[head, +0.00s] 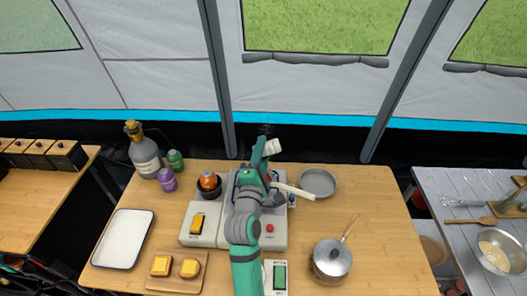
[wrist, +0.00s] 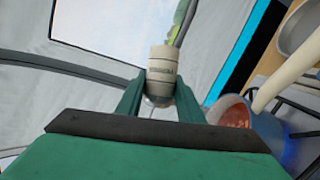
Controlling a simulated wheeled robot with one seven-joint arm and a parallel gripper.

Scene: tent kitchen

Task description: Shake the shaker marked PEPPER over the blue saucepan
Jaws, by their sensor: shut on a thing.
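My gripper (head: 267,152) is raised above the back of the stove in the head view. It is shut on a small cream shaker (wrist: 162,68), held between the two green fingers in the wrist view. A dark label band shows on the shaker, but its lettering is too small to read. A shiny rounded end points toward my palm. The shaker shows as a pale bit in the head view (head: 273,147). The blue saucepan (wrist: 265,132), with reddish contents and a cream handle, is at the right of the wrist view, apart from the shaker. My arm mostly hides it in the head view.
A grey pan (head: 318,182) and a lidded pot (head: 332,260) are on the right. A gas bottle (head: 145,152), green can (head: 175,162) and purple can (head: 168,180) stand back left.

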